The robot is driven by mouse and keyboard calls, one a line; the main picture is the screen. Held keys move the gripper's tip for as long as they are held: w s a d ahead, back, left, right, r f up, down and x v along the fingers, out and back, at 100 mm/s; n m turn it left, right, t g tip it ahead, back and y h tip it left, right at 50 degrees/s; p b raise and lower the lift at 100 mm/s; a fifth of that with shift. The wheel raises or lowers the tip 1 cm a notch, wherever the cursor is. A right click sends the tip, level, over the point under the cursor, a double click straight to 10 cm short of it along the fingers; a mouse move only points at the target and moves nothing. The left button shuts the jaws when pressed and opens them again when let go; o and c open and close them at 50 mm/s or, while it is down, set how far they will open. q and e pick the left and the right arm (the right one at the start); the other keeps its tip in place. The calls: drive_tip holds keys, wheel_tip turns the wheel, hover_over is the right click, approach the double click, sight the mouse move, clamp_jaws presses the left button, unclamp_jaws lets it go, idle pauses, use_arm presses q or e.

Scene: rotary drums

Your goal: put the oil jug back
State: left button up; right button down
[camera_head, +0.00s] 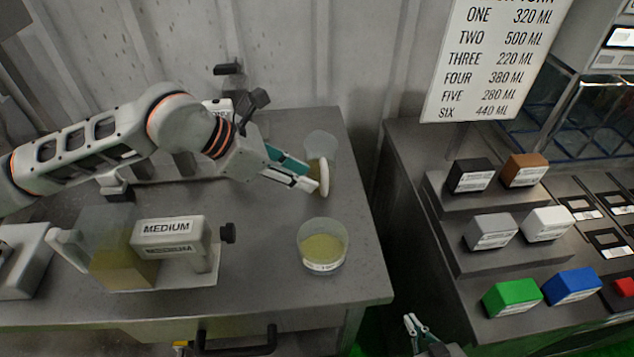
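The oil jug (321,145) is a clear cup with a little yellow oil low inside and a pale handle on its near side. It is at the back right of the left table. My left gripper (314,179) reaches in from the left, and its teal and pale fingers appear shut on the handle, though the contact is small in view. I cannot tell whether the jug's base touches the table. My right gripper (417,331) is low in the picture, between the tables, with its fingertips apart and empty.
A clear beaker (322,246) of yellow oil stands near the table's right edge. Coloured blocks, such as a green one (511,298), sit on the right-hand table under a volume chart (497,58).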

use_arm(q)
drive_tip(key=shift+v, duration=2.3)
